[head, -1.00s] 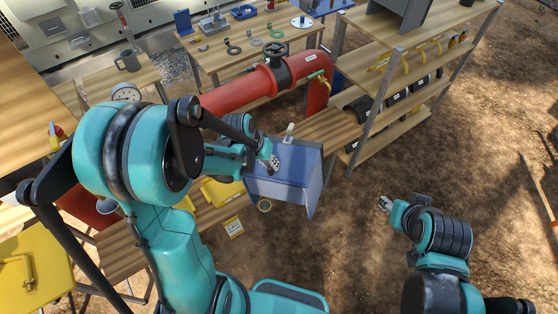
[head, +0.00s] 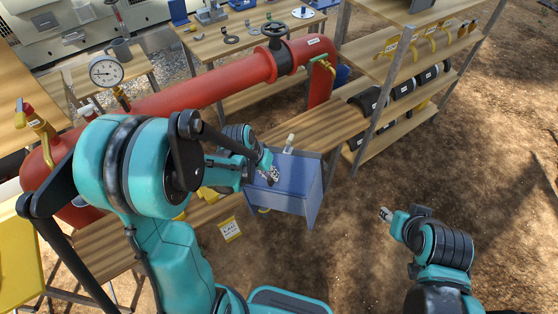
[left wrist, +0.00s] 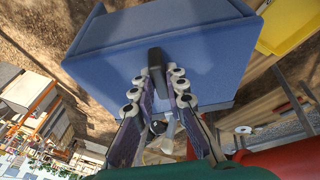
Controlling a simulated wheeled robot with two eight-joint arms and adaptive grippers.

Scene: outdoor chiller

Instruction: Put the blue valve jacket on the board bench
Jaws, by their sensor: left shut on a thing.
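The blue valve jacket (head: 288,188) is a blue box-like cover in the middle of the head view. My left gripper (head: 268,172) is shut on the dark handle on its face. In the left wrist view the jacket (left wrist: 160,50) fills the upper middle, with the black handle between the left gripper's fingers (left wrist: 157,85). The board bench (head: 335,122) is a long plank bench behind and left of the jacket; the jacket and arm cover its middle. I cannot tell whether the jacket touches it. My right gripper (head: 385,214) is over bare ground at right, apart from everything; its fingers are too small to judge.
A red pipe (head: 215,85) with a black handwheel and a gauge (head: 105,70) runs behind the bench. A wooden shelf rack (head: 400,95) stands at the right. Open dirt ground lies at lower right.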

